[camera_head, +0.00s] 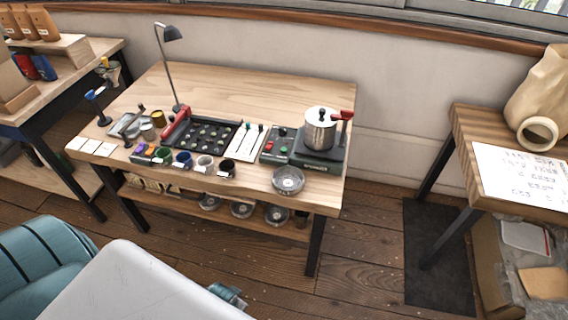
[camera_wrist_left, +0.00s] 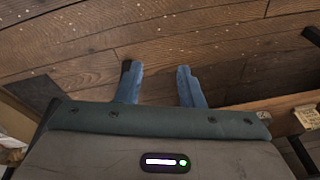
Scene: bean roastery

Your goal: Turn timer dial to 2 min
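A dark control box (camera_head: 279,145) with small knobs, one red and one green, stands on the wooden workbench (camera_head: 232,85), right of the middle. It may carry the timer dial, but its markings are too small to read. A steel pot (camera_head: 319,130) with a lid stands on a dark base (camera_head: 318,160) just right of the box. My left gripper (camera_wrist_left: 158,68) shows in the left wrist view with its two blue fingers apart and nothing between them, over the plank floor. It is away from the box. I cannot make out my right gripper.
A black tray of round cups (camera_head: 210,133), a white slider panel (camera_head: 246,142) and several small cups line the bench. A desk lamp (camera_head: 172,33) stands behind. Another table (camera_head: 470,125) is at right, with floor between.

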